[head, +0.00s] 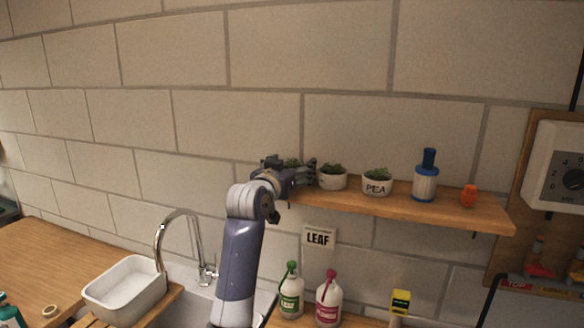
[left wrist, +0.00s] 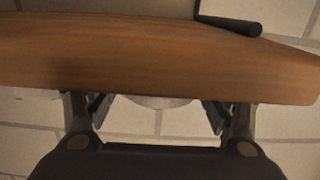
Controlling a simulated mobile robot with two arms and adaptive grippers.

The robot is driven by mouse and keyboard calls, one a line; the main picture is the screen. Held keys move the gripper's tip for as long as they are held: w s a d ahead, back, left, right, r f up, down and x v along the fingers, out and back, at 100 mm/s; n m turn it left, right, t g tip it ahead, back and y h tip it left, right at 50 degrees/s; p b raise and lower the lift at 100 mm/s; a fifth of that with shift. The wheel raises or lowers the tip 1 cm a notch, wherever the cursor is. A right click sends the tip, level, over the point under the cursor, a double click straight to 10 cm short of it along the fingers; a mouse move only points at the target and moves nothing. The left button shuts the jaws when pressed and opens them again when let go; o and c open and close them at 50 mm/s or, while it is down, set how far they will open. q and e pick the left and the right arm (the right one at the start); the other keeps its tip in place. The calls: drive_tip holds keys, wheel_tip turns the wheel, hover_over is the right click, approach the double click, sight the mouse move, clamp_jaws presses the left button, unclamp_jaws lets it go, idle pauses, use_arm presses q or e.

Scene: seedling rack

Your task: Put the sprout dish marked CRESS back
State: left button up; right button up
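A wooden shelf (head: 440,205) runs along the tiled wall; its edge (left wrist: 150,60) crosses the left wrist view. My left gripper (head: 297,168) is at the shelf's left end. Green sprouts (head: 293,162) show between its fingers, with their dish mostly hidden. In the left wrist view the fingers (left wrist: 157,112) stand apart, with gaps beside a pale rounded dish (left wrist: 156,102). To the right stand a white sprout dish (head: 333,181) with no readable mark and one marked PEA (head: 376,188). No CRESS mark is readable. My right gripper is out of view.
A blue-and-white bottle (head: 426,183) and an orange cup (head: 468,197) stand farther right on the shelf. Green-capped (head: 291,298) and pink-capped (head: 329,302) bottles, a white basin (head: 125,290) and a faucet (head: 183,225) are lower.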

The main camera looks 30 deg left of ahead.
use_arm(q)
drive_tip(key=shift+r, duration=0.2)
drive_tip(key=shift+s+f, duration=0.15)
drive_tip(key=shift+s, duration=0.1)
drive_tip(key=b+v, duration=0.4)
drive_tip(key=v, duration=0.7)
drive_tip(key=shift+s, duration=0.2)
